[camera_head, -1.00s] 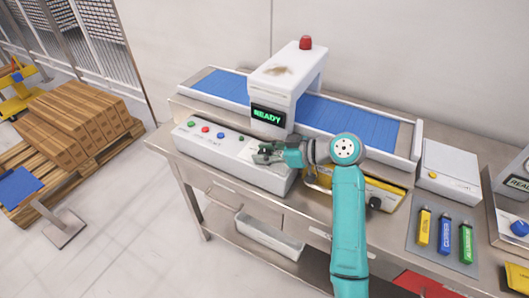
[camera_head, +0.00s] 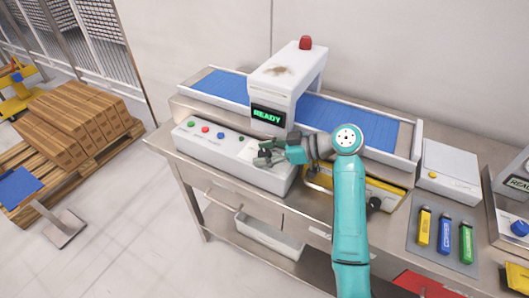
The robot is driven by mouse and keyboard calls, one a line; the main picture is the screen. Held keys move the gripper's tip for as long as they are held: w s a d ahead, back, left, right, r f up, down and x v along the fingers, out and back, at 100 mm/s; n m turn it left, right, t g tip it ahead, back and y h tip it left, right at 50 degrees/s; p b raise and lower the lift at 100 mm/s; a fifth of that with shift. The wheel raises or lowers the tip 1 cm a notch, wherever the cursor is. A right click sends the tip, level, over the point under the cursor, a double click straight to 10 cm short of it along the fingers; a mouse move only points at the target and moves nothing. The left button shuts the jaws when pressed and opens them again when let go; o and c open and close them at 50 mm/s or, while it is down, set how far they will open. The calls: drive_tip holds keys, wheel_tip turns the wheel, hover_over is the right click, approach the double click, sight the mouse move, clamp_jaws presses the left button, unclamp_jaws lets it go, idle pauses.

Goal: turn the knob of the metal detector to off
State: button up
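The metal detector (camera_head: 288,78) is a white arch over a blue conveyor belt (camera_head: 345,120), with a red lamp on top and a green READY display (camera_head: 267,115). In front of it is a white control box (camera_head: 212,148) with green, red and blue buttons and a small dark green one on its top. My gripper (camera_head: 259,157) is over the right end of this box, pointing left. Its fingers look spread, with nothing visible between them. The knob cannot be made out; my gripper covers part of the box's right end.
A pallet of brown boxes (camera_head: 75,125) stands on the floor at left.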

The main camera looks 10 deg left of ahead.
sight(264, 152)
wheel_tip(264, 152, up, 10)
idle(0.8)
drive_tip(key=shift+w+a, duration=0.1)
